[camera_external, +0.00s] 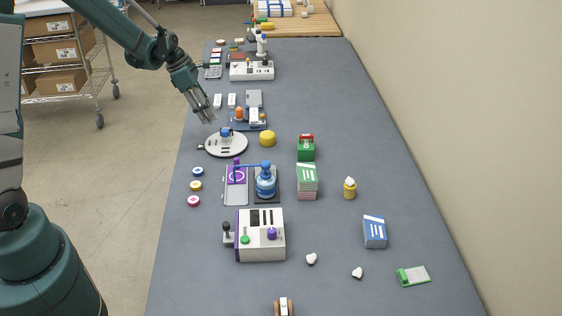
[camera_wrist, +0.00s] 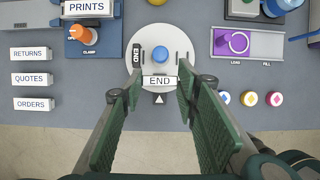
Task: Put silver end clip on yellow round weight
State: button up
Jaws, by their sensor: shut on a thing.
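My gripper (camera_external: 209,117) hangs above the left side of a pale round turntable (camera_external: 240,150) with a blue knob. In the wrist view, the two green fingers of my gripper (camera_wrist: 160,84) are shut on a pale plate marked END, the silver end clip (camera_wrist: 160,81). The clip appears in front of the near edge of the turntable (camera_wrist: 142,33); its grip contacts are partly hidden. The yellow round weight (camera_external: 267,138) stands on the table just right of the turntable. Only its lower edge (camera_wrist: 157,2) shows at the top of the wrist view.
A black END label (camera_wrist: 136,56) sits at the turntable's left. An orange-knobbed clamp (camera_wrist: 83,34) stands left of it, and a purple-and-grey tray (camera_wrist: 250,44) right. A blue pump (camera_external: 266,180) and green boxes (camera_external: 306,150) stand near the weight. The right table side is mostly clear.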

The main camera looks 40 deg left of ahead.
notch_tip(320, 180, up, 3)
send_over(270, 133)
jog(key=s+a, duration=0.1)
jog(key=shift+s+r+p, duration=0.1)
jog(key=shift+s+p, duration=0.05)
jog(key=shift+p, duration=0.3)
jog(key=shift+a+f, duration=0.1)
jog(key=shift+f, duration=3.05)
jog(key=shift+f, duration=1.85)
jog(key=shift+f, duration=0.2)
jog(key=o, duration=0.7)
